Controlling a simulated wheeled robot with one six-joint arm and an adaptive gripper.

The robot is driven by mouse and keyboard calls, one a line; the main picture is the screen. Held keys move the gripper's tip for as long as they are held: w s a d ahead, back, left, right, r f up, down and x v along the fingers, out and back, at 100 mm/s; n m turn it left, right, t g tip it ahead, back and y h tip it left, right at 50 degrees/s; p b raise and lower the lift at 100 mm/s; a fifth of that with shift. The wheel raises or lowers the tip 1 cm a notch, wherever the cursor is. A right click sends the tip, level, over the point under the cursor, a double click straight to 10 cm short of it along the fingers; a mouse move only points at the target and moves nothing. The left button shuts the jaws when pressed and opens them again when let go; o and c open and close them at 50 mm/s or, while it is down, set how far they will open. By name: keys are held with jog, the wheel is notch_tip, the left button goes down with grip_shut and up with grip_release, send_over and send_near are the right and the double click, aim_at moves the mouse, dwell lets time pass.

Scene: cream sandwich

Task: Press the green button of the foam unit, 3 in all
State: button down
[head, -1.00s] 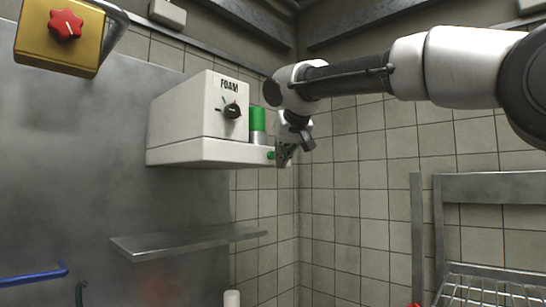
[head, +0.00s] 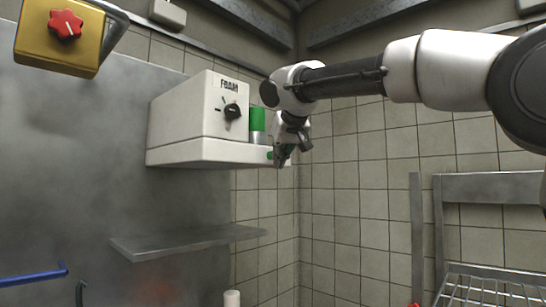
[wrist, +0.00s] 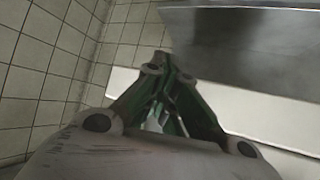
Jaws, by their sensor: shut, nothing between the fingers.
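The foam unit (head: 185,117) is a white box on the steel-clad wall, marked FOAM, with a black dial (head: 232,111) and a green cylinder (head: 257,120) on its base. Its small green button (head: 270,155) shows at the right end of the base. My gripper (head: 281,162) is shut and empty, pointing down right beside the button. I cannot tell whether it touches the button. In the wrist view my gripper (wrist: 165,62) has its fingers together, in front of a white surface; the button is hidden there.
A steel shelf (head: 185,241) sticks out below the foam unit. A yellow box with a red knob (head: 65,25) is at the upper left. A wire rack (head: 490,285) stands at the lower right.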

dwell(0.4)
jog(key=shift+s+d, duration=0.5)
jog(key=shift+d, duration=0.1)
jog(key=shift+d, duration=0.1)
jog(key=shift+s+d, duration=0.8)
jog(key=shift+d, duration=0.15)
jog(key=shift+s+d, duration=0.75)
jog(key=shift+d, duration=0.2)
